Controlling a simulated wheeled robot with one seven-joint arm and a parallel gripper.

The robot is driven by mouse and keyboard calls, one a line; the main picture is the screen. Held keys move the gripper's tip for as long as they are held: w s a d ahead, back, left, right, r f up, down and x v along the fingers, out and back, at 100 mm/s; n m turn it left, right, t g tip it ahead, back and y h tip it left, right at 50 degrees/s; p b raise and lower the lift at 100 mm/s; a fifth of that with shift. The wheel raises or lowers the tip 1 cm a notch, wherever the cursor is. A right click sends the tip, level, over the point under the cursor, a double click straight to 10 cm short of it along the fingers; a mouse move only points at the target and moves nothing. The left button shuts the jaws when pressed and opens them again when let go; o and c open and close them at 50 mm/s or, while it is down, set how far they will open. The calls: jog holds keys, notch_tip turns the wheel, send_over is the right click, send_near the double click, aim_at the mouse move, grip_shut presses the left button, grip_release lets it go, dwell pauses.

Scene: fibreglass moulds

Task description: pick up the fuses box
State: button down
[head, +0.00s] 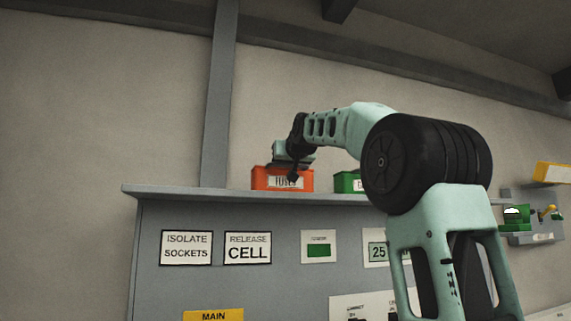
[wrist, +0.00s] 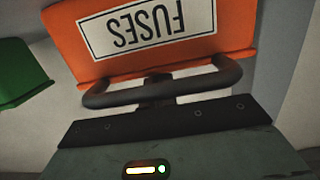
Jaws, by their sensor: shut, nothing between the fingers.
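The fuses box (head: 261,179) is an orange-red bin with a white FUSES label, standing on the grey ledge behind my arm. In the wrist view the orange box (wrist: 215,48) fills the upper middle, with its label upside down. My gripper (head: 293,177) is at the box's front, and its dark end overlaps part of the label in the head view. My gripper is shut with nothing held. In the wrist view a dark curved bar shows between my gripper's body and the box. I cannot tell whether anything touches the box.
A green bin (head: 347,182) stands to the right on the same ledge (head: 220,192), partly behind my arm; it also shows at left in the wrist view (wrist: 18,75). Signs and a panel are below the ledge. The ledge left of the box is clear.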

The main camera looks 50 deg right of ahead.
jog(key=shift+w+d+f, duration=0.1)
jog(key=shift+f, duration=0.5)
jog(key=b+v, duration=0.1)
jog(key=v, duration=0.1)
jog(key=b+v, duration=0.1)
jog(key=v, duration=0.1)
jog(key=f+b+v, duration=0.1)
jog(key=shift+s+a+b, duration=0.25)
jog(key=shift+s+b, duration=0.1)
jog(key=shift+s, duration=0.05)
jog(key=shift+s+a+r, duration=0.15)
jog(key=shift+s, duration=0.15)
jog(key=shift+r+p, duration=0.75)
jog(key=shift+r, duration=0.15)
jog(key=shift+w, duration=0.1)
